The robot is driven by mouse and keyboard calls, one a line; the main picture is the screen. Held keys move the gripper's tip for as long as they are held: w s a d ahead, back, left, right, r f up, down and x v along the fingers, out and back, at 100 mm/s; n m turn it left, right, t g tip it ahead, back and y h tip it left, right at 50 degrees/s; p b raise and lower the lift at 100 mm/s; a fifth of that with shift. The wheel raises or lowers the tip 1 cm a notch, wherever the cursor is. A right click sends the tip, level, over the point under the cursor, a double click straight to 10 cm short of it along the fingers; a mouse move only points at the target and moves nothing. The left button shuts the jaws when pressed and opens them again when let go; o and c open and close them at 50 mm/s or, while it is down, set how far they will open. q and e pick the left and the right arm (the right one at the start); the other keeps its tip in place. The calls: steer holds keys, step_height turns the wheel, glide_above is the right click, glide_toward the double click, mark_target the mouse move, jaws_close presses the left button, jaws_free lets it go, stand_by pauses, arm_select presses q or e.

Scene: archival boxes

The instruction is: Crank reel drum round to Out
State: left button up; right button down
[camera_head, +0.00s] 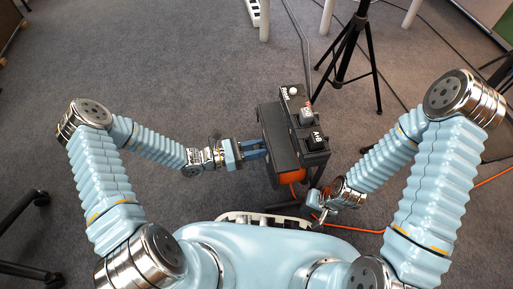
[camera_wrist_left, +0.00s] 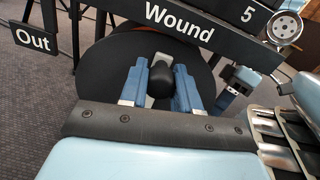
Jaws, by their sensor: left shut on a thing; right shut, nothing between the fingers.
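The reel drum (camera_wrist_left: 102,65) shows as a dark round disc in the left wrist view, with a black crank knob (camera_wrist_left: 160,80) on its face. My left gripper (camera_wrist_left: 160,90) has its two blue fingers on either side of the knob, shut on it. A "Wound" sign (camera_wrist_left: 180,20) is above the knob, and an "Out" sign (camera_wrist_left: 34,38) is at the upper left. In the head view my left gripper (camera_head: 262,149) meets the left side of the dark reel unit (camera_head: 285,135). Orange cable on the drum (camera_head: 293,176) shows underneath. My right gripper (camera_head: 318,204) is shut and empty, below right of the unit.
An orange cable (camera_head: 355,230) runs over the carpet beside the unit and to the right. A black tripod (camera_head: 347,55) stands behind it at the upper right. Dark chair legs (camera_head: 30,205) are at the far left. The carpet (camera_head: 170,60) at upper left is clear.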

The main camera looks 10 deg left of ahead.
mark_target(266, 137)
arm_select(q)
jaws_close()
steer(key=shift+w+a+n+p, duration=0.15)
steer(key=shift+w+n+p, duration=0.35)
steer(key=shift+n, duration=0.2)
steer(key=shift+w+a+n+p, duration=0.15)
steer(key=shift+w+n+p, duration=0.25)
steer(key=shift+n, duration=0.3)
steer(key=shift+w+a+f+n, duration=0.1)
steer(key=shift+w+f+n, duration=0.1)
steer(key=shift+w+n, duration=0.25)
steer(key=shift+w+a+f+n, duration=0.15)
steer(key=shift+w+n, duration=0.1)
steer(key=shift+n, duration=0.4)
steer(key=shift+w+a+f+n, duration=0.2)
steer(key=shift+w+f+n, duration=0.15)
steer(key=shift+w+n, duration=0.45)
steer(key=shift+s, duration=0.2)
